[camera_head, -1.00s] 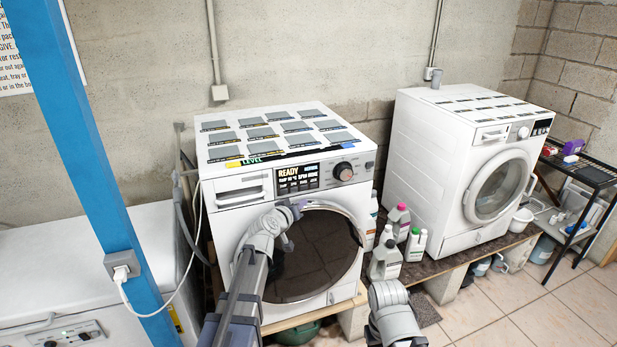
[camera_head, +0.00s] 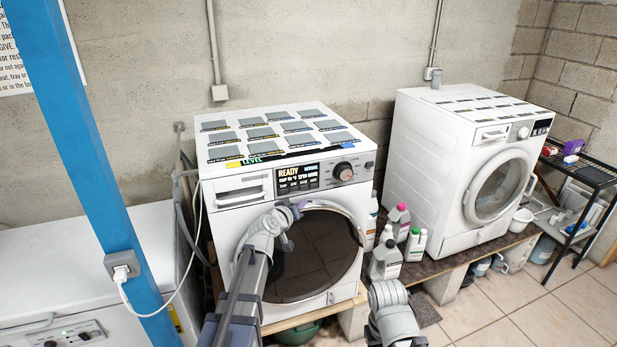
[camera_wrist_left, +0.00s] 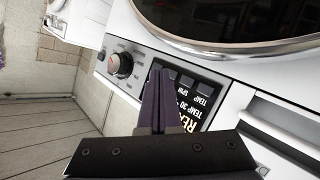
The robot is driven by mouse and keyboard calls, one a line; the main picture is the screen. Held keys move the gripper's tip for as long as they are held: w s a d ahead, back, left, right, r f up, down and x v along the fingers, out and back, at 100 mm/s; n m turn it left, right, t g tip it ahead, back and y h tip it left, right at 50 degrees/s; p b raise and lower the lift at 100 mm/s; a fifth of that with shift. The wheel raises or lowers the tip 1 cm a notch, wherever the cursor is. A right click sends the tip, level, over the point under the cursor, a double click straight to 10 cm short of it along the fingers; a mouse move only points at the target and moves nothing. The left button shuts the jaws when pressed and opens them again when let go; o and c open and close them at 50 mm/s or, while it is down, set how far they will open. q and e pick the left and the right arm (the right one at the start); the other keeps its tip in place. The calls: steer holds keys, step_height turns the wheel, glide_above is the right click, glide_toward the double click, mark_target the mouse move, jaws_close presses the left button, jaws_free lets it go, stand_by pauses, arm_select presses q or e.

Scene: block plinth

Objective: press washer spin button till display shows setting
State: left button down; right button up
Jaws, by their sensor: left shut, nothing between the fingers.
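The near white washer (camera_head: 235,225) has a dark display (camera_head: 297,177) with lit text that reads READY and NORMAL, over smaller lines with TEMP and SPIN that are hard to read. In the left wrist view, the display (camera_wrist_left: 192,112) appears upside down, with a row of small buttons (camera_wrist_left: 188,81) labelled TEMP and SPIN along its edge. My left gripper (camera_head: 298,207) is shut and empty, just below the display. Its dark fingers (camera_wrist_left: 158,76) show in the wrist view with tips close to the button row; I cannot tell whether they touch. They partly hide the panel.
A round knob (camera_head: 343,171) sits right of the display. The dark round door (camera_head: 315,255) is below. Several bottles (camera_head: 387,260) stand between this washer and a second washer (camera_head: 430,165). A blue post (camera_head: 85,150) stands at left. My right arm shows at the bottom.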

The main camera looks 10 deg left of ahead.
arm_select(q)
steer(key=s+d, duration=0.2)
steer(key=s, duration=0.1)
steer(key=shift+d, duration=0.1)
stand_by(0.3)
glide_toward(302, 191)
steer(key=shift+d+x, duration=0.2)
steer(key=shift+x, duration=1.55)
steer(key=shift+w+a+r, duration=0.1)
steer(key=shift+r, duration=0.1)
stand_by(0.8)
steer(key=shift+w+a, duration=0.15)
steer(key=shift+w, duration=0.1)
